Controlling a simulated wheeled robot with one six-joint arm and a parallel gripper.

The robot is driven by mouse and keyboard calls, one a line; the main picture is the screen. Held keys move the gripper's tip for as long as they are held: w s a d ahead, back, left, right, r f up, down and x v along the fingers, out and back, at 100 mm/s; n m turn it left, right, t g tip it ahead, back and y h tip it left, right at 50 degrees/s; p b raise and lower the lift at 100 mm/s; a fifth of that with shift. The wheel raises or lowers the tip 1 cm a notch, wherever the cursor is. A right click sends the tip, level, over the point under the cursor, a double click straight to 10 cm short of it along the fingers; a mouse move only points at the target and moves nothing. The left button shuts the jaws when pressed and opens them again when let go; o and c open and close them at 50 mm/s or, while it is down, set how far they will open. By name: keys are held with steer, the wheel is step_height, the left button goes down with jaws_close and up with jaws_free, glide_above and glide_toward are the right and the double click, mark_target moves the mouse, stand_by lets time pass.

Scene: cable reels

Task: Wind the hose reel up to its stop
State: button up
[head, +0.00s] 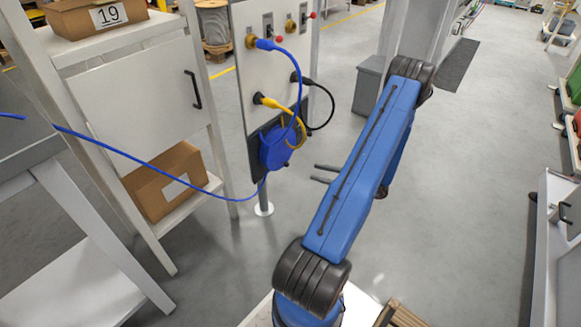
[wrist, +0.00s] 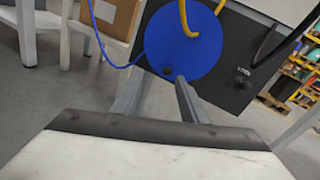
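The hose reel (head: 275,148) is a blue disc low on a white upright panel; it also fills the upper middle of the wrist view (wrist: 190,42). A small dark knob (wrist: 167,69) sits near the disc's lower edge. A blue hose (head: 150,165) runs from the reel's underside left past the shelf to a table; part of it shows in the wrist view (wrist: 97,35). My gripper (head: 314,173) is open and empty, right of the reel and apart from it. In the wrist view, its two spread fingers (wrist: 159,78) point toward the disc's lower edge, with the knob appearing between the tips.
Yellow (head: 278,105) and black (head: 330,100) cables plug into the panel (head: 240,60) above the reel. A second dark knob (wrist: 242,78) is on the black plate right of the disc. A shelf with cardboard boxes (head: 165,182) stands left.

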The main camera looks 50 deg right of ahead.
step_height(320, 180, down, 3)
steer(key=s+d+m+t+h, duration=0.1)
steer(key=s+d+m+h, duration=0.1)
steer(key=x, duration=1.7)
steer(key=shift+a, duration=0.2)
steer(key=shift+r, duration=0.1)
jaws_close()
